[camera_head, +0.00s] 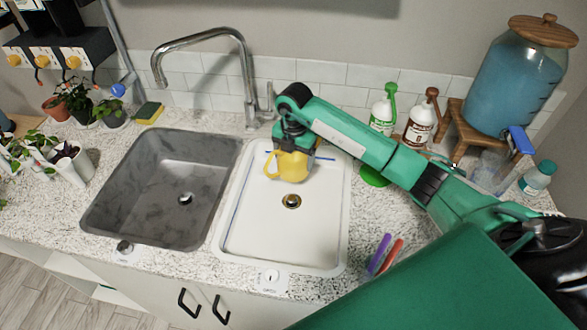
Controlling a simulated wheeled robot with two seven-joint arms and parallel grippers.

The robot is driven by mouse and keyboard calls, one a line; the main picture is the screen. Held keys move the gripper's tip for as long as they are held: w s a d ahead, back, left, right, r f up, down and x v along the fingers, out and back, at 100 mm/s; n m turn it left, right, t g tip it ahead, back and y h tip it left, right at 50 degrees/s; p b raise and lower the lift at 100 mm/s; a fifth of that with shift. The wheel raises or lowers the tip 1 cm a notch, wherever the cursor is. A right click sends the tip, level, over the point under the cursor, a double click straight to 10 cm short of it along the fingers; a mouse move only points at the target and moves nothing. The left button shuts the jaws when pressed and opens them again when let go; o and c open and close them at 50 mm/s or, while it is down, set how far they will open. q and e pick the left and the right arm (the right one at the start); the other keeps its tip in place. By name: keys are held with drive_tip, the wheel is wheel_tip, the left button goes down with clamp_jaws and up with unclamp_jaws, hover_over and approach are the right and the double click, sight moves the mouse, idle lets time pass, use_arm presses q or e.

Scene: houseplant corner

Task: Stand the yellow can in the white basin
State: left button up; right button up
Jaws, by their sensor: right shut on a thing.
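The yellow can (291,166) shows at the back of the white basin (290,240), behind its drain, and looks upright. A looped handle or spout of the can points left. My right gripper (292,148) is shut on the can from above; its fingers are largely hidden. I cannot tell whether the can's base touches the basin floor. The front of the white basin is empty. My left gripper is not in view.
A grey basin (160,190) lies left of the white one, under a curved faucet (245,75). Bottles (420,120) and a blue dispenser (508,80) stand at the right. Markers (384,255) lie near the front edge. Potted plants (75,97) stand at the left.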

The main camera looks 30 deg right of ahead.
wheel_tip(320, 180, down, 6)
drive_tip(key=shift+r+p, duration=0.15)
drive_tip(key=shift+p, duration=0.35)
drive_tip(key=shift+f, duration=0.3)
drive_tip(key=shift+f, duration=0.2)
drive_tip(key=o, duration=1)
drive_tip(key=shift+r, duration=0.1)
